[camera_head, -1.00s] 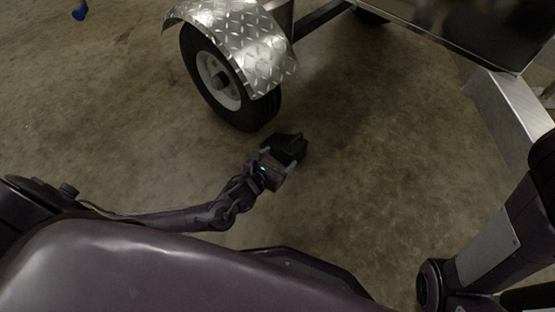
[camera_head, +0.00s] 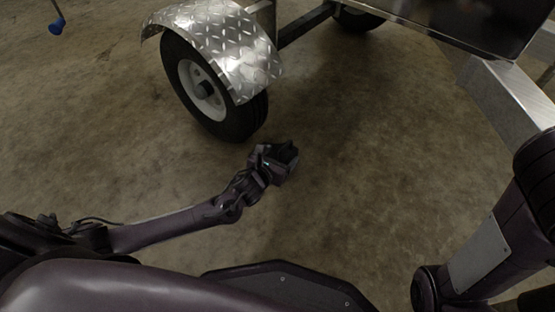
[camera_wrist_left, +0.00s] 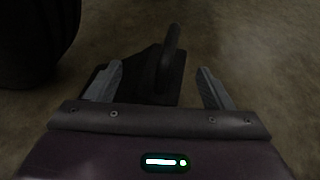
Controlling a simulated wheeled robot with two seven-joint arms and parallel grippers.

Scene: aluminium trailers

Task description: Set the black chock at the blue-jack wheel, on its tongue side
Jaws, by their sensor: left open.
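The black chock (camera_head: 288,153) is on the floor to the lower right of the near trailer wheel (camera_head: 214,95), with a small gap between them. My left gripper (camera_head: 276,157) is low over the chock and partly hides it. In the left wrist view the chock (camera_wrist_left: 148,82) and its upright handle (camera_wrist_left: 171,48) show between the spread fingers of the left gripper (camera_wrist_left: 160,88). Bare space shows right of the handle; the left finger overlaps the chock's edge. The tire (camera_wrist_left: 35,40) is at upper left. My right gripper is out of view.
A diamond-plate fender (camera_head: 225,45) overhangs the wheel. A blue part (camera_head: 57,25), perhaps a jack, shows at top left. The trailer's metal frame (camera_head: 505,95) is at right, with another wheel (camera_head: 357,18) behind. Bare concrete lies between.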

